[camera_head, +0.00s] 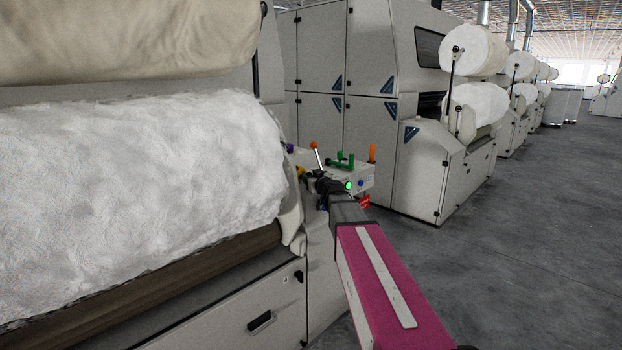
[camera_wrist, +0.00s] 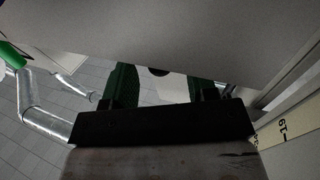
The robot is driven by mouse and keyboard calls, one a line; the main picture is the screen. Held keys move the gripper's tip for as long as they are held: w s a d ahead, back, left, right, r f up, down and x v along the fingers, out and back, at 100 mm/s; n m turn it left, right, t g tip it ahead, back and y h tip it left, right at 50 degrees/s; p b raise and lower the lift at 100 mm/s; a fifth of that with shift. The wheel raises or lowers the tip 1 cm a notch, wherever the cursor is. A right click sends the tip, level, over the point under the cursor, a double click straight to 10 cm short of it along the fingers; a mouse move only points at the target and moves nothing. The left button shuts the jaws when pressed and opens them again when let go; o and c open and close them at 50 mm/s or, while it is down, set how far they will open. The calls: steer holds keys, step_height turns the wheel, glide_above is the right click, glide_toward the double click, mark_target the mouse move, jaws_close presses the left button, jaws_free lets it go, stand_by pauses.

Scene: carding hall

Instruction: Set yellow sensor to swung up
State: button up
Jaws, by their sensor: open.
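A small yellow part (camera_head: 301,170), probably the yellow sensor, shows at the left end of the control box, just left of my wrist in the head view. It is small and partly covered, so I cannot tell its position. My gripper (camera_wrist: 162,76) is open in the wrist view, its two green fingers apart. A pale surface and a dark round spot show between and beyond the fingers; I see nothing held. In the head view my arm reaches to the box and its dark end hides the fingertips.
The pale control box (camera_head: 352,178) carries an orange-tipped lever (camera_head: 315,150), a green handle (camera_head: 345,160) and an orange post (camera_head: 372,153). A large white fibre roll (camera_head: 140,190) stands close on the left. The grey floor (camera_head: 530,240) is clear on the right.

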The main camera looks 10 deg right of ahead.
steer(key=shift+w, duration=0.25)
steer(key=c, duration=0.9)
steer(key=shift+c, duration=0.2)
steer(key=shift+w+d+f+m+g, duration=0.1)
steer(key=shift+w+d+m+g, duration=0.1)
steer(key=shift+m, duration=0.35)
steer(key=shift+w+d+m+g, duration=0.1)
steer(key=shift+m+g, duration=0.1)
steer(key=shift+m, duration=0.35)
steer(key=shift+w+d+f+m+g, duration=0.1)
steer(key=shift+d+f+m+g, duration=0.15)
steer(key=shift+m, duration=0.45)
steer(key=shift+w+d+f+m+g, duration=0.15)
steer(key=shift+m+g, duration=0.2)
steer(key=shift+m, duration=0.35)
